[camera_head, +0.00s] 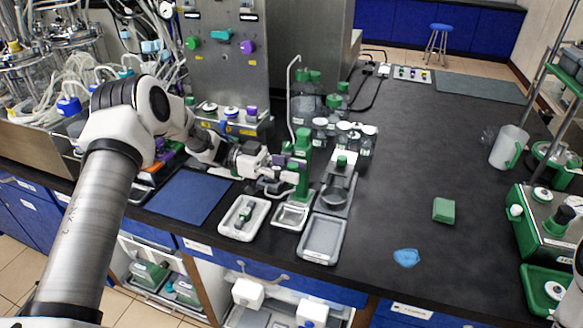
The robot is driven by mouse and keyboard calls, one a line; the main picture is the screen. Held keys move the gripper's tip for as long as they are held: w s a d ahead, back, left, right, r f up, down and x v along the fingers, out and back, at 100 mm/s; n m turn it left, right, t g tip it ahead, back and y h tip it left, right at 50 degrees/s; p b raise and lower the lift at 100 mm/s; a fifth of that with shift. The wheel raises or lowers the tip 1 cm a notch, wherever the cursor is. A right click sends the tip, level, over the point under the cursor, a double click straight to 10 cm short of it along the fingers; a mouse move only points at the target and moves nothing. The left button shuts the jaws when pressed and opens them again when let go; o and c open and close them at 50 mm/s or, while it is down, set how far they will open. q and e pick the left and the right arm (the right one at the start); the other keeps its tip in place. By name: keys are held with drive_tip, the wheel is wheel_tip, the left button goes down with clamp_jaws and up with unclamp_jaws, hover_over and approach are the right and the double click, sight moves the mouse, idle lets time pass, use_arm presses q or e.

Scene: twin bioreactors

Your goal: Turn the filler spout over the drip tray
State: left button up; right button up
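The filler (302,165) is a green upright column near the middle of the bench, with a small green and dark part sticking out to its left. That part may be the spout, but it is too small to tell clearly. A small pale drip tray (291,215) lies just in front of the column. My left gripper (282,180) reaches in from the left, close against the column's left side. Its fingers overlap the filler parts, so I cannot tell whether they are apart or closed, or touching. My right gripper is not in view.
Lidded jars (343,135) stand behind the filler. A green block (443,210) and blue cloth (407,258) lie on the mostly clear right side.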

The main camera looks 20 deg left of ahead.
use_arm(q)
drive_tip(key=shift+w+r, duration=0.1)
drive_tip(key=shift+a, duration=0.55)
drive_tip(key=s+a, duration=0.1)
drive_tip(key=a, duration=1)
